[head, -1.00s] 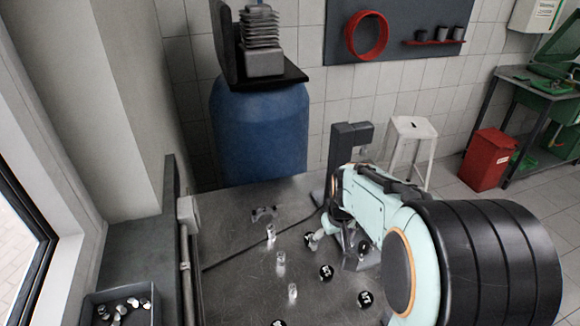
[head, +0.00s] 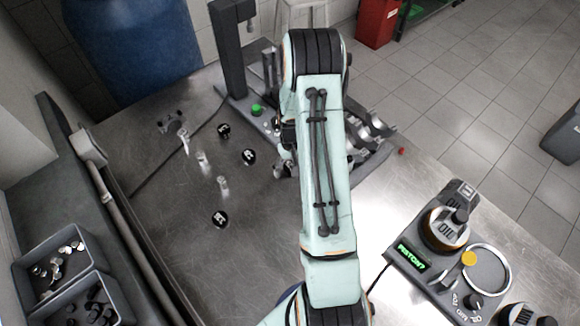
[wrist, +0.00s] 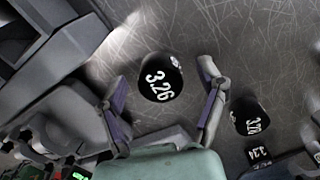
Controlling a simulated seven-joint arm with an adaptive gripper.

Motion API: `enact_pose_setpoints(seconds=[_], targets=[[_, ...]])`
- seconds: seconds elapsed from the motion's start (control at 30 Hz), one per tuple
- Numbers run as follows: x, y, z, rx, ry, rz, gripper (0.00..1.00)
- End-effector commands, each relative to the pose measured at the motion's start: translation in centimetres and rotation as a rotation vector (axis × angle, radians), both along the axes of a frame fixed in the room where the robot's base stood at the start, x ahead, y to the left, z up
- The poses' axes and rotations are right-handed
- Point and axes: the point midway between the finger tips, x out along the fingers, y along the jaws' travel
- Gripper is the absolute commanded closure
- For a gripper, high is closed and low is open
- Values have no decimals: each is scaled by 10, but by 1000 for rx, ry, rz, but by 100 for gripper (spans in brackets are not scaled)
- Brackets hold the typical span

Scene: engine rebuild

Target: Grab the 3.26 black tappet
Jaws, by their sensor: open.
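The black tappet marked 3.26 (wrist: 158,88) is upright on the metal bench in the wrist view, its white number readable on top. My gripper (wrist: 162,76) is open, with one finger to each side of this tappet in the picture. Nothing is held; I cannot tell whether the fingers touch it. A second black tappet (wrist: 248,116) stands to the right, and another, partly hidden one (wrist: 262,154) is below it. In the head view, black tappets (head: 248,157) lie left of my arm, too small to read surely, and my gripper is mostly hidden.
Clear or metallic cylinders (head: 203,160) stand among the tappets. Grey bins (head: 62,262) with small parts are at left. A grey stand (head: 228,50) is behind, a metal engine part (head: 372,125) right of my arm. A control box (head: 412,258) reading "PISTON?" is at lower right.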

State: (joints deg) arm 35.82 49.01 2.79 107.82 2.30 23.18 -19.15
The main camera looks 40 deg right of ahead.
Motion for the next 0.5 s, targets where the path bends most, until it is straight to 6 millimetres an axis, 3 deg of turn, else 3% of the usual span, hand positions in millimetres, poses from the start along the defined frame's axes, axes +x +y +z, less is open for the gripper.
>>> enact_pose_setpoints(seconds=[0.17, 0.4, 0.5], targets=[[0, 0, 0, 0, 0, 0, 29], [0, 0, 0, 0, 0, 1, 96], [0, 0, 0, 0, 0, 1, 97]])
